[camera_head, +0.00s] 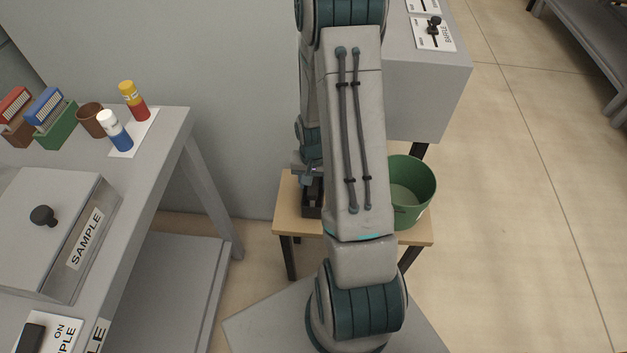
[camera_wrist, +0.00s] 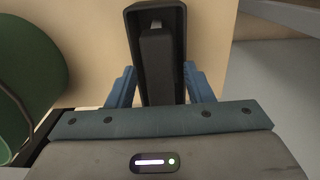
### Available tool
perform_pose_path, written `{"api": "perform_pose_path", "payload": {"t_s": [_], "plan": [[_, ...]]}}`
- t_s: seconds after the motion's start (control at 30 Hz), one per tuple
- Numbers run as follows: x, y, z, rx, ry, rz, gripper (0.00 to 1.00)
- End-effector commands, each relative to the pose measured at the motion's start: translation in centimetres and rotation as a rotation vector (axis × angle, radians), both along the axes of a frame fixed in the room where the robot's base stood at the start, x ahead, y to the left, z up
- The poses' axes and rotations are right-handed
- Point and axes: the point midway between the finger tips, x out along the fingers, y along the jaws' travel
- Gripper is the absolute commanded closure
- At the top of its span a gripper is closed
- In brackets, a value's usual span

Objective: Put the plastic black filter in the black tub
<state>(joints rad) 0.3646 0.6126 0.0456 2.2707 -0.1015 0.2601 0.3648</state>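The black tub (camera_head: 312,212) stands on the small wooden table, partly hidden behind my arm. In the wrist view the tub (camera_wrist: 180,30) is a long, narrow black box at the top middle. A dark, narrow block that looks like the black filter (camera_wrist: 156,60) lies lengthwise within the tub's outline. Whether it rests on the tub's floor is hard to tell. My gripper (camera_wrist: 159,72) is at the tub, its two blue fingers apart, one on each side, with gaps between them and the filter. In the head view my gripper (camera_head: 307,175) is mostly hidden by my arm.
A green bucket (camera_head: 416,183) stands right of the tub on the wooden table (camera_head: 287,218); the wrist view shows it at left (camera_wrist: 30,75). A grey bench (camera_head: 160,170) with a sample box (camera_head: 50,230), bottles and racks is at left. A grey cabinet (camera_head: 425,90) stands behind.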

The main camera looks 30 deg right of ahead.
Motion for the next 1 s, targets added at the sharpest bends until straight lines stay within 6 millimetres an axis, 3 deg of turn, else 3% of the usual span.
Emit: {"api": "perform_pose_path", "payload": {"t_s": [0.27, 0.7, 1.0], "plan": [[0.1, 0.0, 1.0, 0.0, -0.002, 0.0, 0.53], [0.1, 0.0, 9.4, -0.002, -0.005, -0.001, 0.53], [0.0, 0.1, 12.4, -0.002, -0.002, 0.004, 0.53]]}}
